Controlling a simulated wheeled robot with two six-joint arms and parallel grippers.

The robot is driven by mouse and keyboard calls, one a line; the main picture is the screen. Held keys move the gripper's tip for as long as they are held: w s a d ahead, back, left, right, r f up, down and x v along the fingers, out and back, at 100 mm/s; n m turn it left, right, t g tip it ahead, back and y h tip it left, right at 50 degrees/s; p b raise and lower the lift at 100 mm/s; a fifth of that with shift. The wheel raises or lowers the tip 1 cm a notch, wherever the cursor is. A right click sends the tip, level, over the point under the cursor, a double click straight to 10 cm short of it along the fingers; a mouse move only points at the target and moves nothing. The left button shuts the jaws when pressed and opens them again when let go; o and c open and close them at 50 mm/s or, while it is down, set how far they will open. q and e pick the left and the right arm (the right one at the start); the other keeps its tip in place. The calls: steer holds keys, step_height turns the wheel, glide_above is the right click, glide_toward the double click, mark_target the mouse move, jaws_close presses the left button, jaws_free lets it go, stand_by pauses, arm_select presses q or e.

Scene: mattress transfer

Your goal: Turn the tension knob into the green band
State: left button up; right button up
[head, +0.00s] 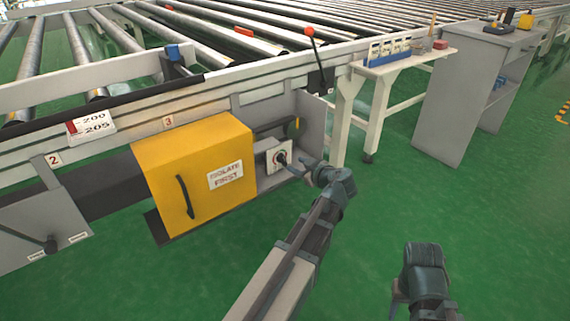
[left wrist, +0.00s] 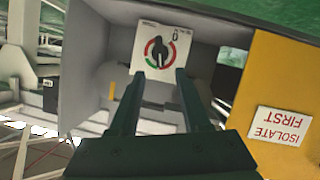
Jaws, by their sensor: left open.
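The black tension knob (head: 282,159) sits on a white dial plate (head: 274,150) inside the grey recess right of the yellow box. In the left wrist view the knob (left wrist: 157,53) stands in the middle of the plate (left wrist: 142,35), with red and green arcs around it; the picture is upside down. Which band the knob points at is hard to tell. My left gripper (head: 298,167) is open in front of the knob. In its wrist view the fingertips (left wrist: 158,74) lie on either side, just short of it. My right gripper (head: 397,297) is low at right, its jaws unclear.
The yellow box (head: 213,148) marked "ISOLATE FIRST" stands directly left of the knob. A red-tipped lever (head: 313,47) rises above the recess. The roller conveyor (head: 200,35) runs behind. A side table (head: 440,52) and grey cabinet (head: 470,95) stand right. The green floor in front is clear.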

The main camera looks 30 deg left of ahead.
mark_target(284, 159)
arm_select(q)
steer(key=b+x, duration=0.2)
steer(key=x, duration=0.7)
steer(key=shift+r+b, duration=0.1)
steer(key=shift+b, duration=0.2)
steer(key=shift+d, duration=0.1)
jaws_close()
